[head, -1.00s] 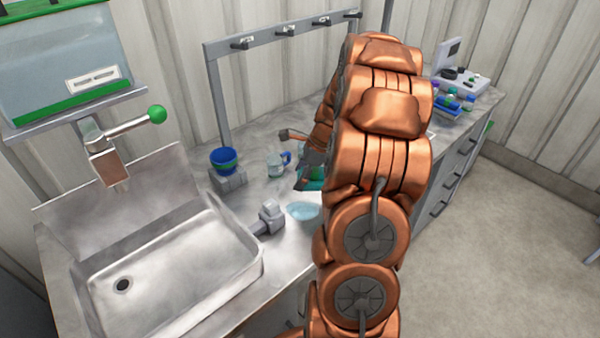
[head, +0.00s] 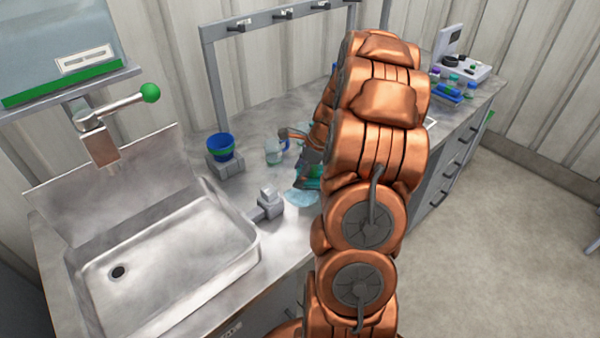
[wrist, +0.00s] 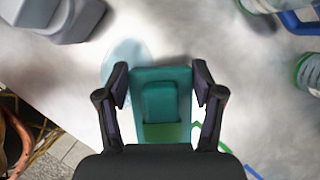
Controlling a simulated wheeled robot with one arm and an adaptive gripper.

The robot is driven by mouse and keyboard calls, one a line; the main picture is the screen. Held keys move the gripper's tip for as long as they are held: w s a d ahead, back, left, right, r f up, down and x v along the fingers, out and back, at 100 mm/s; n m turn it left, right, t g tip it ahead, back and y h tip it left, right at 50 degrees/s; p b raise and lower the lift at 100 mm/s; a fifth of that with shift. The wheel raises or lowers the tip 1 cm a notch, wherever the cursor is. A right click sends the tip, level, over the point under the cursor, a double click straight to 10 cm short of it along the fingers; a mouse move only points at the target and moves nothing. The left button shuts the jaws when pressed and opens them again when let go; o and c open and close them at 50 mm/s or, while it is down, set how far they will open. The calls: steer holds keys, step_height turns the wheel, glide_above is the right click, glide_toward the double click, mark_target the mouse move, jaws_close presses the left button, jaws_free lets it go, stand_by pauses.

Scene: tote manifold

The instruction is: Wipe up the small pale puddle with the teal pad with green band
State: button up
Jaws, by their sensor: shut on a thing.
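The teal pad with green band (wrist: 161,78) is between my gripper's fingers (wrist: 162,90) in the wrist view, with its raised block facing the camera. My gripper (head: 303,165) is shut on the pad; in the head view my copper arm hides much of both. The small pale puddle (wrist: 122,62) lies on the steel counter, just beyond and left of the pad in the wrist view, and the pad overlaps part of it in that picture. The puddle also shows in the head view (head: 299,198), below the gripper. I cannot tell whether the pad touches the counter.
A sink (head: 165,260) is at the left, with a grey fixture (head: 268,203) between it and the puddle. A blue cup (head: 221,147) on a grey block and a clear mug (head: 273,151) stand behind. A tray with bottles (head: 450,92) is at the far right.

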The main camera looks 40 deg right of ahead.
steer(key=shift+f, duration=1)
stand_by(0.5)
steer(key=shift+a, duration=0.15)
